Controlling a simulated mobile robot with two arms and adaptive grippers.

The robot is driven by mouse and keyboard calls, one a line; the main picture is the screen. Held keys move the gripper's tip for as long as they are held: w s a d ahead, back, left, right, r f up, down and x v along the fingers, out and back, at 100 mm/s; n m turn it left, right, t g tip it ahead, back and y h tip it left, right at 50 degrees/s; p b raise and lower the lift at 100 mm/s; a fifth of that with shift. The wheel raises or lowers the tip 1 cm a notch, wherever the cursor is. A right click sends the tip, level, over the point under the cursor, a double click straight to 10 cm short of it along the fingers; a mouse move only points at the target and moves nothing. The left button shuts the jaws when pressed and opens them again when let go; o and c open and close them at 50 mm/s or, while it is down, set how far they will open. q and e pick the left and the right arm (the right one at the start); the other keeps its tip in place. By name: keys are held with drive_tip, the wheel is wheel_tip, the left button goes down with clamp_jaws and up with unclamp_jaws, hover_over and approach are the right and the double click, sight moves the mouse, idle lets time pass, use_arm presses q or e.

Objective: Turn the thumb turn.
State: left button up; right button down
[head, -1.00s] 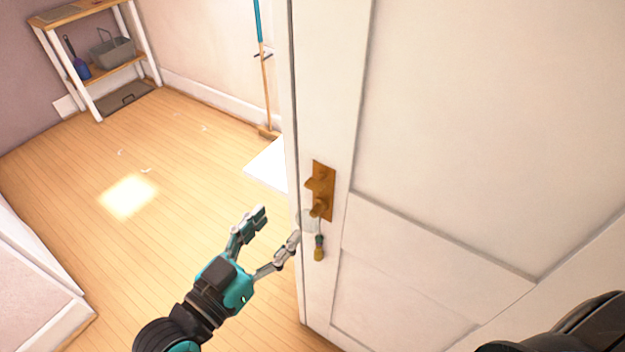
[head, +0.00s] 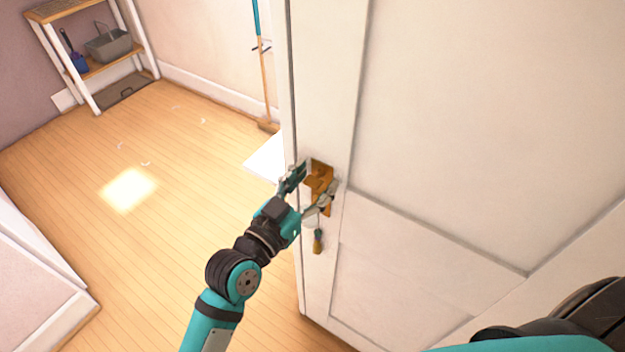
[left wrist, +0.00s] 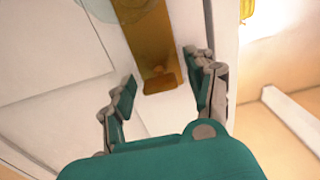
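The thumb turn (head: 318,183) is a small brass piece on a brass plate (head: 322,167) near the edge of the white door (head: 450,120). In the left wrist view the thumb turn (left wrist: 160,80) sits at the end of the plate (left wrist: 150,35), between the fingers. My left gripper (head: 309,187) is open, with one finger on each side of the thumb turn. In the left wrist view the gripper (left wrist: 163,92) shows a gap to the brass piece on both sides. The fingers partly cover the plate in the head view. My right gripper is out of view.
A shelf (head: 95,55) holding a grey basket and a broom (head: 264,80) stand farther back.

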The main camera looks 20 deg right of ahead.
use_arm(q)
drive_tip(key=c, duration=1.1)
drive_tip(key=shift+r+n+p, duration=0.1)
drive_tip(key=shift+n+p, duration=0.3)
clamp_jaws()
drive_tip(key=shift+n, duration=0.4)
drive_tip(key=o, duration=1.1)
unclamp_jaws()
drive_tip(key=shift+o, duration=0.2)
